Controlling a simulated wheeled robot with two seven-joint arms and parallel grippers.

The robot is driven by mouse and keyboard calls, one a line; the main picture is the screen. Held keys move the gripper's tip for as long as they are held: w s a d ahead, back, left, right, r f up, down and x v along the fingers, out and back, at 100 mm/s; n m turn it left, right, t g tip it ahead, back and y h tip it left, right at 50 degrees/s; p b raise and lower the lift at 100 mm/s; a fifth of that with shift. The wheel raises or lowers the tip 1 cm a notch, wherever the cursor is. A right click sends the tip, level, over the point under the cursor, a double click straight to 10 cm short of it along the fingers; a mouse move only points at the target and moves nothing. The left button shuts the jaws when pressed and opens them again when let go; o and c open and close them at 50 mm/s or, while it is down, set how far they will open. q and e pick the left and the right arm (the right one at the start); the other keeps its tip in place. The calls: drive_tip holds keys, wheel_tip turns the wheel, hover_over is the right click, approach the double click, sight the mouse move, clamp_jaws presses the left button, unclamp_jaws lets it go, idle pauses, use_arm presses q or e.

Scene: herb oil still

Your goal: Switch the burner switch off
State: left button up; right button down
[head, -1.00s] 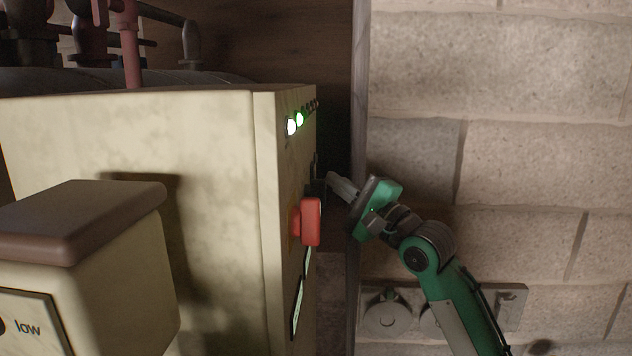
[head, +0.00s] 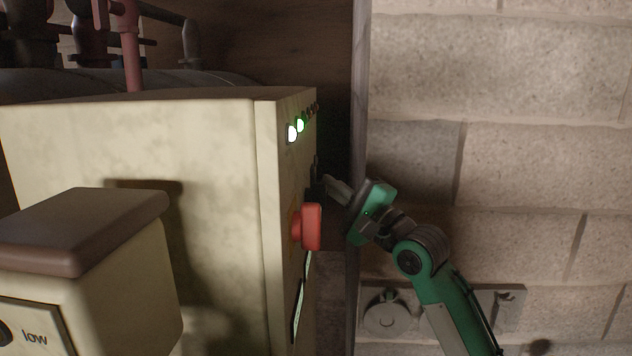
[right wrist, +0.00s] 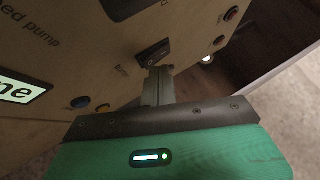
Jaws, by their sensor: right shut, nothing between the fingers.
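A small black rocker switch (right wrist: 152,53) sits on the tan panel in the right wrist view. The small label beside it is too blurred to read, so I cannot confirm that it is the burner switch. Its on or off position cannot be told. My right gripper (right wrist: 159,72) is shut and empty, its fingertips at the switch's near edge; whether they touch it I cannot tell. In the head view the right gripper (head: 329,183) points left at the side panel of the cream cabinet (head: 190,190), just above a red button (head: 311,227). My left gripper is not in view.
Two lit lamps (head: 296,129) are near the panel's top. A brown-topped box (head: 85,225) juts out at left. A stone wall (head: 520,170) stands at right.

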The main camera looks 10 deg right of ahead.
drive_tip(key=shift+w+a+p, duration=0.1)
drive_tip(key=shift+a+p, duration=0.2)
idle(0.7)
drive_tip(key=shift+d, duration=0.1)
drive_tip(key=shift+s+d, duration=0.2)
drive_tip(key=shift+d, duration=0.5)
drive_tip(key=shift+d, duration=0.1)
drive_tip(key=shift+s+d+r, duration=0.1)
drive_tip(key=shift+s+d, duration=0.15)
drive_tip(key=shift+d, duration=0.5)
drive_tip(key=shift+s+d+r, duration=0.15)
drive_tip(key=shift+s+d, duration=0.05)
drive_tip(key=shift+d, duration=0.55)
drive_tip(key=shift+s+d+r, duration=0.1)
drive_tip(key=shift+s+d, duration=0.15)
drive_tip(key=shift+d, duration=0.5)
